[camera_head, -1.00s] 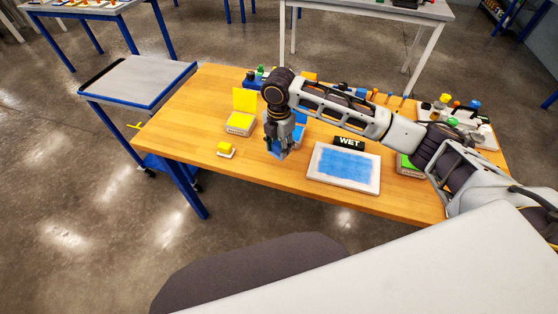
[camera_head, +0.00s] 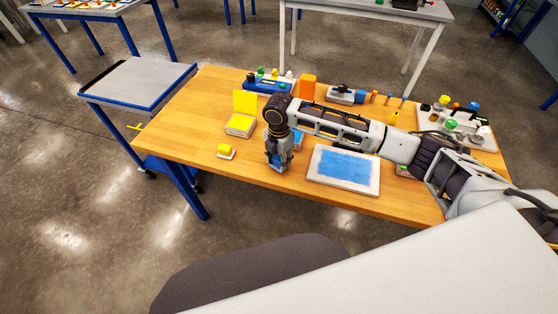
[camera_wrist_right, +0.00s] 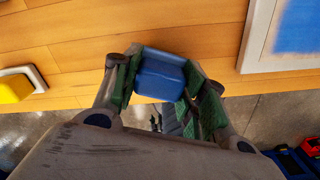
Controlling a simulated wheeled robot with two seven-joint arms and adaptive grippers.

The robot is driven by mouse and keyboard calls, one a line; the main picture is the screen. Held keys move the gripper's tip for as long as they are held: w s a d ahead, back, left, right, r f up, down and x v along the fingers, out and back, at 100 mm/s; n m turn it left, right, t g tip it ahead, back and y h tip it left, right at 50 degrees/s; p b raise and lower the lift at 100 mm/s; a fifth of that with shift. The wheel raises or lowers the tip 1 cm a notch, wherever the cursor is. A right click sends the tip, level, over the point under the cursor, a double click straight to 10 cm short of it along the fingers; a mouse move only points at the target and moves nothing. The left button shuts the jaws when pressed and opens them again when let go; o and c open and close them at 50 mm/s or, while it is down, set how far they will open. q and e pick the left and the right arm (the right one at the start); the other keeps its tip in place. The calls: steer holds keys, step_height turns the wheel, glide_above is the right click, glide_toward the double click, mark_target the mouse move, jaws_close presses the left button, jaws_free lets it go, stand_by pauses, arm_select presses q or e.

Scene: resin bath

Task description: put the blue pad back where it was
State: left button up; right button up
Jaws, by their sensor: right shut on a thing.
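The blue pad (camera_wrist_right: 160,76) is a small blue block, held between the fingertips of my right gripper (camera_wrist_right: 158,85) in the right wrist view. In the head view my right gripper (camera_head: 278,164) points down near the table's front edge, and a little of the blue pad (camera_head: 274,160) shows at its fingers. I cannot tell whether the pad touches the table. A blue item (camera_head: 297,139), partly hidden by the arm, is just behind the gripper. My left gripper is out of view.
A white-framed tray (camera_head: 314,178) with a blue surface lies to the right. My right arm hides part of the table.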

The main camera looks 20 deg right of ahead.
mark_target(279, 158)
steer(key=shift+f, duration=0.65)
steer(key=o, duration=1)
steer(key=shift+f, duration=0.1)
step_height(279, 158, up, 12)
steer(key=shift+b, duration=0.4)
